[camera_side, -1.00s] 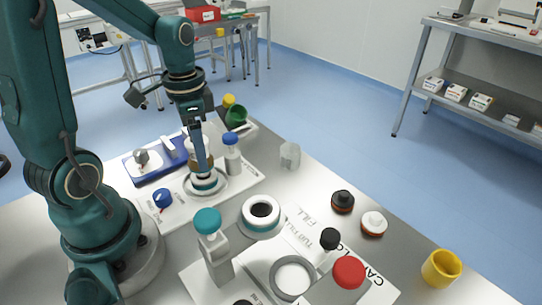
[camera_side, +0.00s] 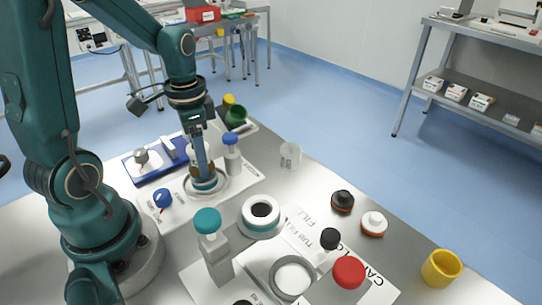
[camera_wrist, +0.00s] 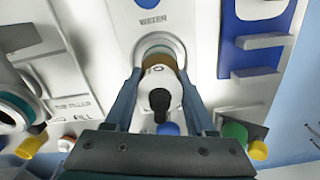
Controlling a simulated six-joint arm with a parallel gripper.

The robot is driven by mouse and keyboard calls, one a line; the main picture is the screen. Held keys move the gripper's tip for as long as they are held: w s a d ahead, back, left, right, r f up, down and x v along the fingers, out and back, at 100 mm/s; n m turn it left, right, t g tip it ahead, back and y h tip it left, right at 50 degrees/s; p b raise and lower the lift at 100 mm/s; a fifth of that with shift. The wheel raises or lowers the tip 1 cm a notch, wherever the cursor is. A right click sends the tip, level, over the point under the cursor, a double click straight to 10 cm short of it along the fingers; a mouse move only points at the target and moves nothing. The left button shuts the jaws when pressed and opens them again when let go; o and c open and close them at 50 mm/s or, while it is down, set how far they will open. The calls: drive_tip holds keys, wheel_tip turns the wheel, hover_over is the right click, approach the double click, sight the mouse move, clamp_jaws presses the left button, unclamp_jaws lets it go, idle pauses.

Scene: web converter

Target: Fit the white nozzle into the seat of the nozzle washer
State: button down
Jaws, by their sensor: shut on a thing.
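The white nozzle (camera_wrist: 161,78) stands between my gripper's two fingers in the wrist view, with a black tip on top and a brown band below. My gripper (camera_wrist: 158,92) is shut on it. In the side view my gripper (camera_side: 203,168) points down over the round white seat of the nozzle washer (camera_side: 224,187), with the brown band just above a teal ring. The seat (camera_wrist: 150,42) shows as a pale ring beyond the nozzle in the wrist view. The fingers hide the nozzle's lower edge, so I cannot tell whether it is fully down in the seat.
A blue-capped bottle (camera_side: 231,155) stands close right of my gripper. A blue tray (camera_side: 150,172) and blue knob (camera_side: 162,198) lie to the left. Black (camera_side: 343,201) and white (camera_side: 374,224) caps sit on the open bench at right.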

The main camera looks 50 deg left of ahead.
drive_tip(key=shift+f, duration=0.5)
drive_tip(key=shift+c, duration=0.8)
unclamp_jaws()
drive_tip(key=shift+r, duration=0.1)
drive_tip(key=shift+r, duration=2.5)
